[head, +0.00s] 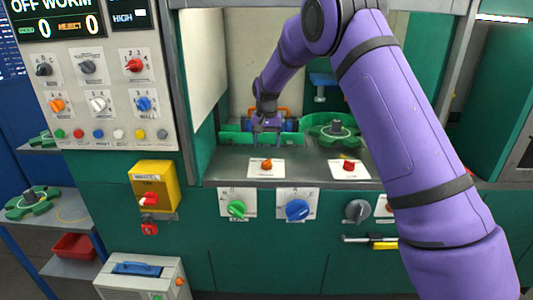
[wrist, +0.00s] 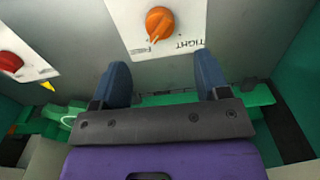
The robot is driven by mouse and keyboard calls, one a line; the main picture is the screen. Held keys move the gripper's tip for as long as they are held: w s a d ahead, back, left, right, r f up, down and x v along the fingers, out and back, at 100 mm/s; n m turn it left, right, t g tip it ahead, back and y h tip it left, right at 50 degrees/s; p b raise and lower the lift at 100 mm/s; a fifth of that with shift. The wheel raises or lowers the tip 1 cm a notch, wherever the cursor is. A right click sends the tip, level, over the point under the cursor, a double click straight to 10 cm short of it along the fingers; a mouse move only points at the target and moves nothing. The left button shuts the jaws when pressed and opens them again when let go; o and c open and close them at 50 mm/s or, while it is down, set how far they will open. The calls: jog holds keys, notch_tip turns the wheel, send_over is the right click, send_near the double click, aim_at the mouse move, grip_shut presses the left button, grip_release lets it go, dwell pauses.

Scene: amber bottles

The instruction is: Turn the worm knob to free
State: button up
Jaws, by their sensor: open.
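An orange knob (head: 266,165) sits on a white plate on the grey ledge of the machine. In the wrist view the orange knob (wrist: 160,22) shows close up, with TIGHT printed upside down beside it. Its pointed end faces a shorter label, which seems to start with F but is hard to read. My gripper (head: 268,124) is at the machine's opening, behind the knob in the head view. In the wrist view my gripper (wrist: 162,78) has its two blue fingers wide apart with nothing between them. The knob lies beyond the fingertips, not touched.
A red knob (head: 348,165) is on the same ledge, to the right. A green toothed part (head: 337,130) sits behind it in the opening. A green knob (head: 236,209) and a blue knob (head: 297,210) are on the front panel below. A yellow switch box (head: 155,186) juts out at left.

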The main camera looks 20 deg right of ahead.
jog(key=shift+r, duration=1.25)
jog(key=s+d+r+n+t, duration=0.1)
jog(key=s+d+r, duration=0.1)
jog(key=s+r, duration=0.85)
jog(key=s+d+r+n+t, duration=0.1)
jog(key=s+d+r+t, duration=0.15)
jog(key=s+r, duration=0.75)
jog(key=s+d+f+n+t, duration=0.1)
jog(key=s, duration=1.3)
jog(key=s+d+f, duration=0.1)
jog(key=s, duration=1.3)
jog(key=shift+d+f+n+t, duration=0.25)
jog(key=shift+f+n+t, duration=0.05)
jog(key=shift+n+t, duration=0.1)
